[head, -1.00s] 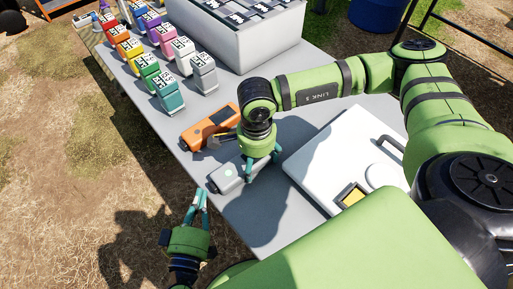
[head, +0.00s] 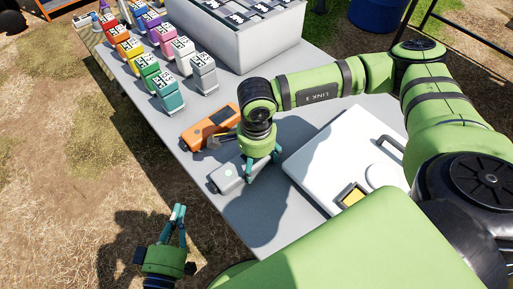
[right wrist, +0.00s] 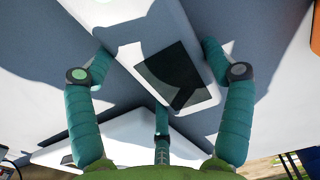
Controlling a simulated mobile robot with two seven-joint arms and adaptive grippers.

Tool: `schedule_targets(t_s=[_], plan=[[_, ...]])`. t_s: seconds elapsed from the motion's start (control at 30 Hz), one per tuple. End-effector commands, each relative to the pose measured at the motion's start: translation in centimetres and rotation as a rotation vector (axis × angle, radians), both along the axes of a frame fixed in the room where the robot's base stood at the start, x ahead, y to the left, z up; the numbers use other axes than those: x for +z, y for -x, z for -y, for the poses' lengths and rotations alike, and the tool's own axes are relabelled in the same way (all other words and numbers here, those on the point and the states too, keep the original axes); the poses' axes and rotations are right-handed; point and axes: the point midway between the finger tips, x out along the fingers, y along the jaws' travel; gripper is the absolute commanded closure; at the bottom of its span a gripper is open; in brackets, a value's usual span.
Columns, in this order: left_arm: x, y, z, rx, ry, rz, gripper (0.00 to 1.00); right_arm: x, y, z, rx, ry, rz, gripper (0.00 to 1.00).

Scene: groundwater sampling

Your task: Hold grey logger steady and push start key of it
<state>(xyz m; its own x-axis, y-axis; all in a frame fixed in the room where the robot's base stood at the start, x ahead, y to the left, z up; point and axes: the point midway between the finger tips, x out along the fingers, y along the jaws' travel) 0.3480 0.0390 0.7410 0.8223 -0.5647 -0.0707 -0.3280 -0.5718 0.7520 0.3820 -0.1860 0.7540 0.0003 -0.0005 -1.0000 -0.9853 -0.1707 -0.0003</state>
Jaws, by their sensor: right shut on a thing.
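The grey logger (head: 226,178) lies near the left edge of the table, with a small pale round mark on its top towards its left end. My right gripper (head: 262,172) comes down over its right part, shut on it. In the right wrist view the logger (right wrist: 158,28) runs between the fingers, its dark screen (right wrist: 174,72) facing up and partly in shadow. My left gripper (head: 179,208) is off the table's left edge, below and left of the logger and apart from it. Its fingertips are together with nothing between them.
An orange device (head: 208,128) lies just behind the logger. A white case (head: 335,150) with a handle stands to the right. Several coloured tagged bottles (head: 168,92) stand in rows behind, beside a grey bin (head: 240,52). The table's front left (head: 240,215) is clear.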

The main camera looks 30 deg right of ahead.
Motion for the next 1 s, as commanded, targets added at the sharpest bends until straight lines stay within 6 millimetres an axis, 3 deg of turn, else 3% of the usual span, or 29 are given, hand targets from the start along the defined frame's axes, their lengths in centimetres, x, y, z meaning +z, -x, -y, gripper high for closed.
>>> schedule_targets(t_s=[0.27,0.3,0.33,0.77,1.0], plan=[[0.0,0.1,-0.2,-0.001,0.001,0.0,1.0,-0.1,0.0,0.0,-0.001,0.0,-0.001,0.54],[0.0,0.1,-0.2,-0.001,0.001,0.0,1.0,-0.1,0.0,0.0,-0.001,0.0,-0.001,0.03],[0.0,0.1,-0.2,-0.001,0.001,0.0,1.0,-0.1,0.0,0.0,-0.001,0.0,-0.001,0.0],[0.0,0.0,-0.2,0.0,0.001,-0.001,1.0,0.4,0.0,0.0,0.0,0.0,0.001,0.0],[0.0,0.0,-0.2,0.0,0.001,-0.001,1.0,4.5,-0.2,0.0,0.0,-0.002,0.007,0.0]])
